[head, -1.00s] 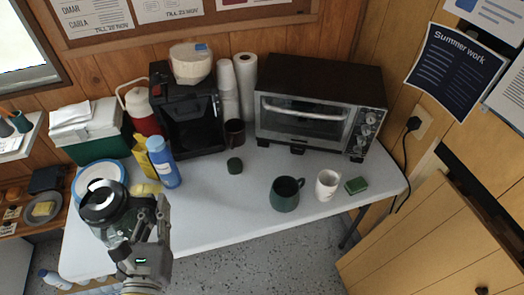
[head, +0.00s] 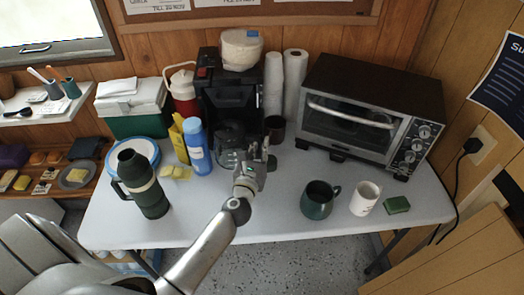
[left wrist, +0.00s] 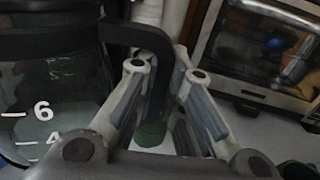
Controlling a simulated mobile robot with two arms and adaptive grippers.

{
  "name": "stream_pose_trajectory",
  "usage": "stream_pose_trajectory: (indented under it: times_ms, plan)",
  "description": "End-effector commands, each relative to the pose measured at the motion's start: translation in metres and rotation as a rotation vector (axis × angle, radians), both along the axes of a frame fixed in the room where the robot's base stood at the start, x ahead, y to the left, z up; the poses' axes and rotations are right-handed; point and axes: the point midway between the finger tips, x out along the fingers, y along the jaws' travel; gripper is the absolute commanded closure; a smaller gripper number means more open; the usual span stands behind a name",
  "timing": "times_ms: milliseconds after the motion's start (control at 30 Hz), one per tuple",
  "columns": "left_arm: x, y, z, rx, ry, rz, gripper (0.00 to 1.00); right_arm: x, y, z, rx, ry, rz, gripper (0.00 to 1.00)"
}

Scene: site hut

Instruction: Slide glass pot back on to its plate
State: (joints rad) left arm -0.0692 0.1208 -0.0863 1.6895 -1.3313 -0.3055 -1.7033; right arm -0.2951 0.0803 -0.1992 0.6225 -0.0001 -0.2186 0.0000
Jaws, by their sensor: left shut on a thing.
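The glass pot (head: 229,158) is at the front of the black coffee maker (head: 212,84), with its upper part in the machine's opening. My left gripper (head: 258,166) is just right of the pot. In the left wrist view, the fingers (left wrist: 168,90) are shut around the black pot handle (left wrist: 152,45), and the clear pot body (left wrist: 52,100) with white number marks fills the left side. The coffee maker's plate is hidden behind the pot, so I cannot tell whether the pot touches it. My right gripper is not in view.
A blue bottle (head: 197,150) stands left of the pot and a dark green flask (head: 144,187) nearer the front.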

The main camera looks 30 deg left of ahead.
Motion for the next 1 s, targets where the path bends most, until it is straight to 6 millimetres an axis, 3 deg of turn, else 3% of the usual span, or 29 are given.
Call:
stream_pose_trajectory:
  times_ms: [567,1000]
  plan:
    - [0.031,0.017,-0.032,0.003,-0.004,0.002,1.00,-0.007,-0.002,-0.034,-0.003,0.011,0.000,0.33]
    - [0.068,0.040,-0.030,0.003,-0.004,0.002,1.00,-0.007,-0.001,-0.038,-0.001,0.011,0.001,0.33]
